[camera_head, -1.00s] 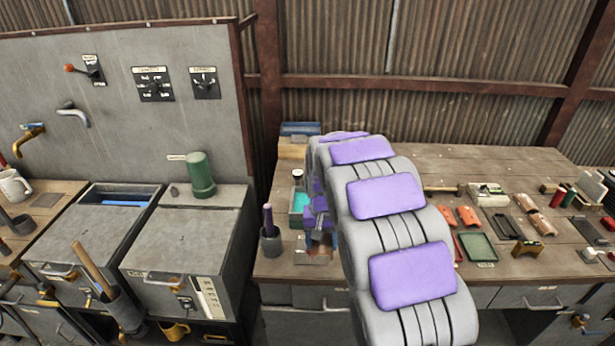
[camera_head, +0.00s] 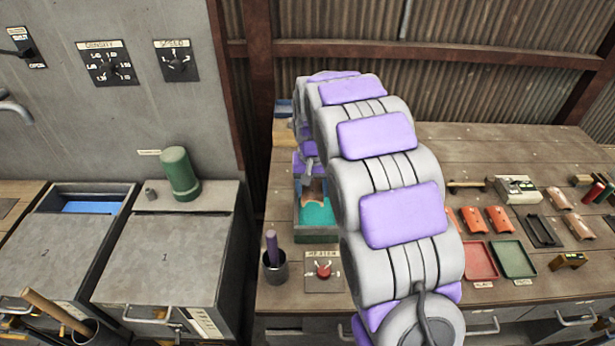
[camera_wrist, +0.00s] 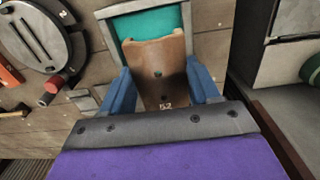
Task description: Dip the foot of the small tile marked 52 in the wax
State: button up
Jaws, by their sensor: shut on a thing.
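The small tile marked 52 (camera_wrist: 160,72) is brown and curved, with a small hole above its number. In the wrist view my gripper (camera_wrist: 163,88) is shut on it, a blue finger at each side. The tile's far end overlaps the teal wax (camera_wrist: 152,22) in its tray (camera_wrist: 106,18). In the head view the tile (camera_head: 312,188) shows as a small brown patch over the back of the wax (camera_head: 317,214) in the green tray (camera_head: 318,236). I cannot tell whether its foot touches the wax. My arm hides part of the gripper and tray.
A heater knob panel (camera_head: 323,271) and a dark cup with a purple handle (camera_head: 274,263) stand in front of the tray. Right of my arm lie a red tray (camera_head: 480,260), a green tray (camera_head: 513,259) and several orange tiles. A grey cabinet (camera_head: 165,250) stands left.

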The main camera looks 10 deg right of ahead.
aim_at(321, 193)
jog(key=d+f, duration=0.1)
jog(key=d+f+b, duration=0.1)
jog(key=shift+s+d, duration=0.1)
jog(key=shift+d, duration=0.2)
jog(key=shift+f, duration=0.35)
jog(key=a+f, duration=0.1)
jog(key=a+f+b, duration=0.1)
jog(key=f, duration=0.1)
jog(key=shift+f, duration=0.3)
jog(key=shift+d+f, duration=0.5)
jog(key=shift+d, duration=0.35)
jog(key=shift+a, duration=0.75)
jog(key=shift+d+f, duration=0.1)
jog(key=shift+d, duration=0.5)
